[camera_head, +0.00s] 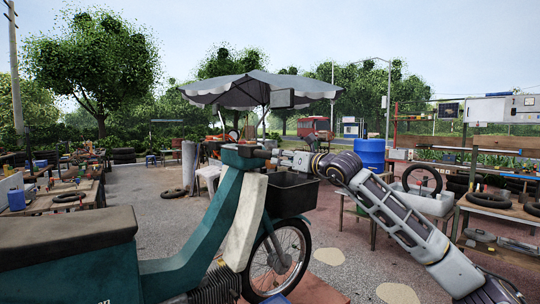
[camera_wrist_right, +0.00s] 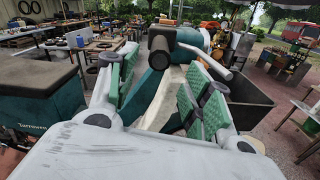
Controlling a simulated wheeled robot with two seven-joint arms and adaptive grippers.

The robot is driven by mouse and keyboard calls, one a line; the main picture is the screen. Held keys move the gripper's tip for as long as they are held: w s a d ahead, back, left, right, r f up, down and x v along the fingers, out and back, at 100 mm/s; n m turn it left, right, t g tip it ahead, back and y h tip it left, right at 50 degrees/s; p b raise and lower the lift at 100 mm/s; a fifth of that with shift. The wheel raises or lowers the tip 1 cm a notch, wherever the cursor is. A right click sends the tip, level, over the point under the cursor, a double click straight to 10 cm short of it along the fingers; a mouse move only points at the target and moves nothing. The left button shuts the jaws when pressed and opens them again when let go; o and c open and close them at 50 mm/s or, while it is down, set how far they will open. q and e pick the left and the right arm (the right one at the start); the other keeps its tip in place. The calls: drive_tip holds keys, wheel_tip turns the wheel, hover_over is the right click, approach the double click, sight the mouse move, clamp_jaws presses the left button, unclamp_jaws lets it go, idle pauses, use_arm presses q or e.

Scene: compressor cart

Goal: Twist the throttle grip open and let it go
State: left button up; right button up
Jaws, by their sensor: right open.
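A teal moped (camera_head: 200,228) with a dark seat stands in the foreground of the head view. Its dark throttle grip (camera_head: 264,153) is at the right end of the handlebar, partly hidden by my gripper. In the right wrist view, the grip (camera_wrist_right: 160,42) points its round end toward the camera, near the far ends of the fingers. My right gripper (camera_head: 289,159) reaches in from the right at handlebar height. In the wrist view its green-padded fingers (camera_wrist_right: 158,76) are spread apart, with nothing clamped. I cannot tell whether they touch the grip. My left gripper is not in view.
A black front box (camera_head: 290,194) sits just below my right gripper. A pale leg shield (camera_head: 244,222) is beside it. A blue barrel (camera_head: 370,154) and workbenches with tyres (camera_head: 488,200) stand behind at right. Open paving (camera_head: 160,215) lies at left behind the moped.

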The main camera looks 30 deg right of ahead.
sight(270, 156)
drive_tip(key=shift+w+a+p, duration=0.15)
drive_tip(key=shift+w+p, duration=0.4)
drive_tip(key=shift+w, duration=0.9)
drive_tip(key=shift+w+a+p, duration=0.1)
drive_tip(key=shift+w+p, duration=0.45)
drive_tip(key=shift+w, duration=0.9)
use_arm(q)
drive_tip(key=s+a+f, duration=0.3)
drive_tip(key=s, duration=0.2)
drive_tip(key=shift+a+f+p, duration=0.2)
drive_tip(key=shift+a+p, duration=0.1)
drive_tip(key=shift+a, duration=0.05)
use_arm(e)
drive_tip(key=shift+w, duration=1.25)
drive_tip(key=shift+a, duration=0.1)
drive_tip(key=c, duration=1)
drive_tip(key=shift+c, duration=0.2)
